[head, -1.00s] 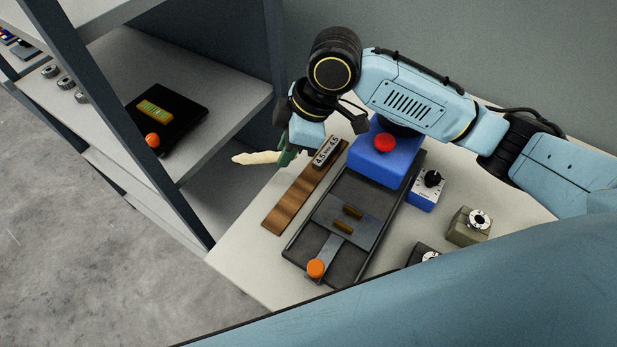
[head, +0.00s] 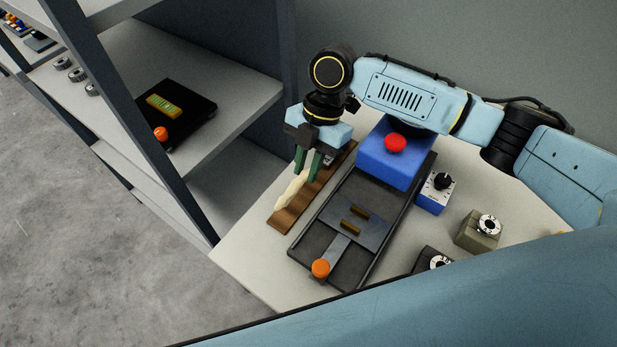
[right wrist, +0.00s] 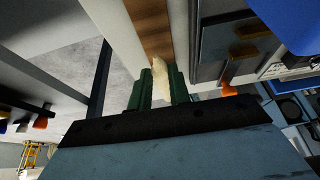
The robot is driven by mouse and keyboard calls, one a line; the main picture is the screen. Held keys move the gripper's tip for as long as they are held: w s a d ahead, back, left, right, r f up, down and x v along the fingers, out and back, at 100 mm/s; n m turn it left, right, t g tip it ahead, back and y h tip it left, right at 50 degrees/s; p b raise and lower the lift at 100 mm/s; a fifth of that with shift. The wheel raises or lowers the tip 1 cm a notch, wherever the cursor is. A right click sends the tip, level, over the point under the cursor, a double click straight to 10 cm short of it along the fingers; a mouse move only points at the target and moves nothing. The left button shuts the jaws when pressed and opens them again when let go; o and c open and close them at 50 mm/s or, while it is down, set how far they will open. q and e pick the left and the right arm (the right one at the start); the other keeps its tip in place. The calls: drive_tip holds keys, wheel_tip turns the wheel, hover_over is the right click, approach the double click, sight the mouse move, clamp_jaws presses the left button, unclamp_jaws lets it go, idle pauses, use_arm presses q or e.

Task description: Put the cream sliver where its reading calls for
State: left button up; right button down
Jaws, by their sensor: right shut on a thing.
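The cream sliver (head: 291,190) is a pale, slim piece; it also shows in the right wrist view (right wrist: 160,73). My right gripper (head: 305,172) points down with its green fingers shut on the sliver, over the brown wooden board (head: 287,215). I cannot tell whether the sliver touches the board. The board carries a label at its far end, now largely hidden behind the gripper. My left gripper is not in view.
A dark tray (head: 317,217) with an orange knob (head: 320,268) lies beside the board. A blue box (head: 384,163) with a red button stands behind it. Several dial boxes, including a blue one (head: 435,194) and an olive one (head: 478,230), stand right. A shelf post (head: 150,125) rises at left.

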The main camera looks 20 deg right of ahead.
sight(308, 189)
wheel_tip(308, 189, down, 5)
drive_tip(key=shift+r, duration=0.1)
idle(0.3)
drive_tip(key=c, duration=1.3)
unclamp_jaws()
drive_tip(key=v, duration=1.2)
